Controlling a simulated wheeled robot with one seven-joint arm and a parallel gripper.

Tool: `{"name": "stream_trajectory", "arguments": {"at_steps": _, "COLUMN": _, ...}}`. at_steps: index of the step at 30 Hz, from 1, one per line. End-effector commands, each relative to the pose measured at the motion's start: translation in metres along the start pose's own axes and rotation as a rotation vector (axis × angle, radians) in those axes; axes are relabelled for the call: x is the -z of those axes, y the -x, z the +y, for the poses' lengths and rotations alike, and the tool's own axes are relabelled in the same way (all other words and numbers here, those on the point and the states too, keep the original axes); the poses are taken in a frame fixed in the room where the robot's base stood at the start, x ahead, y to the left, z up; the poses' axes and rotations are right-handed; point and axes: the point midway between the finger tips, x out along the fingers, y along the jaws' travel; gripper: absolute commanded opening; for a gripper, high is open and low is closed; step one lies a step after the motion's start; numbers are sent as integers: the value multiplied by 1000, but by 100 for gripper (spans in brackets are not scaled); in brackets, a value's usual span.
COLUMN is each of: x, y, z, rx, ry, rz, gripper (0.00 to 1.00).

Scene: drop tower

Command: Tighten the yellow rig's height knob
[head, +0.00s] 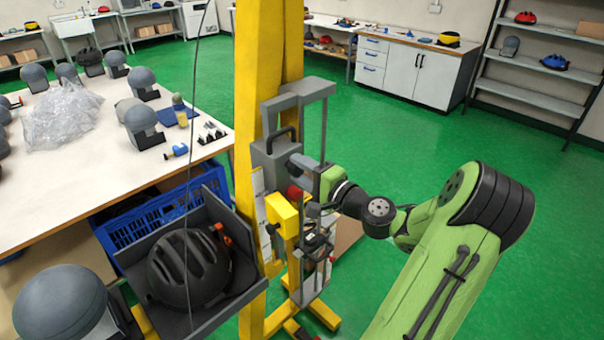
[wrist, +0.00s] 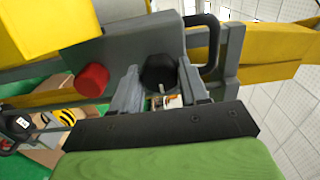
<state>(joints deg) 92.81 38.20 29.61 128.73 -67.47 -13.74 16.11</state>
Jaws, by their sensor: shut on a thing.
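The yellow rig's post (head: 262,80) rises through the middle of the head view. A grey carriage (head: 268,160) with a handle on top sits on it. In the wrist view, the black height knob (wrist: 158,73) on the grey carriage lies between my two fingers. My gripper (wrist: 160,84) is shut on this knob; its fingers flank it on both sides.
A yellow block (head: 282,213) juts out below my gripper. A dark helmet (head: 189,268) rests in a grey cradle left of the post. A white table (head: 85,190) with headforms stands at left. Green floor (head: 400,130) is open behind and to the right.

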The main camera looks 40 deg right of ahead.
Motion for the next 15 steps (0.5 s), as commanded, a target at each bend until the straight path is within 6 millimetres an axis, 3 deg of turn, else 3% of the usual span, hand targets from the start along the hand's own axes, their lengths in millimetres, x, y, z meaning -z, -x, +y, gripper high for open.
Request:
{"name": "stream_trajectory", "arguments": {"at_steps": 12, "x": 0, "y": 0, "z": -1, "rx": 1, "ry": 10, "rz": 0, "gripper": 14}}
{"name": "stream_trajectory", "arguments": {"at_steps": 13, "x": 0, "y": 0, "z": -1, "rx": 1, "ry": 10, "rz": 0, "gripper": 46}}
{"name": "stream_trajectory", "arguments": {"at_steps": 15, "x": 0, "y": 0, "z": -1, "rx": 1, "ry": 10, "rz": 0, "gripper": 56}}
